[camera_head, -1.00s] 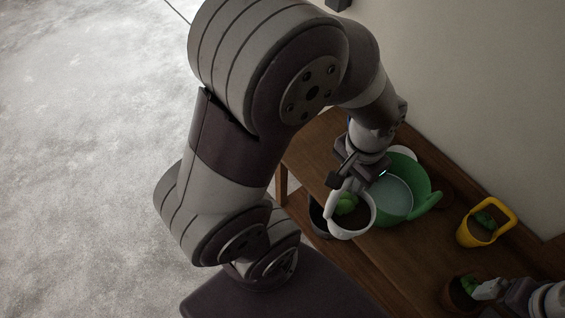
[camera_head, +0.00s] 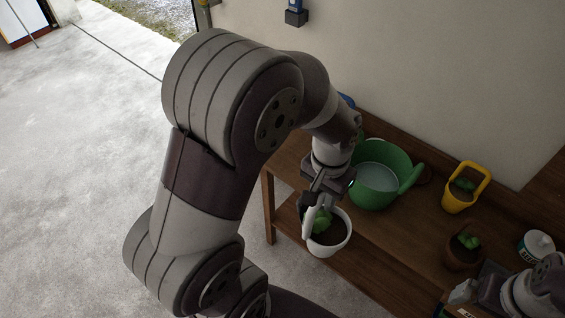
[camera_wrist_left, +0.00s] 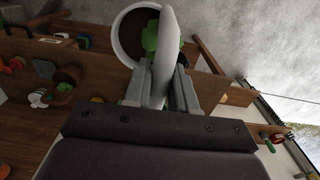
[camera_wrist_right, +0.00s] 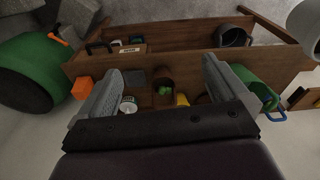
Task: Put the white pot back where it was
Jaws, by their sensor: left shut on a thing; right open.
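The white pot (camera_head: 342,243), with dark soil and a green cactus, is in the head view at the front edge of the wooden bench. My left gripper (camera_head: 308,232) is shut on its white handle. In the left wrist view the pot (camera_wrist_left: 121,47) is beyond the fingers (camera_wrist_left: 160,100), with the handle between them. The pot looks held out past the bench edge; its height is hard to tell. My right gripper (camera_wrist_right: 160,78) is open and empty, above the bench's right part; in the head view it is at the lower right.
A yellow pot (camera_head: 458,200), a brown pot (camera_head: 462,256) and a white can (camera_head: 537,244) stand to the right. Bare bench top (camera_head: 400,240) shows between them. A wall is behind.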

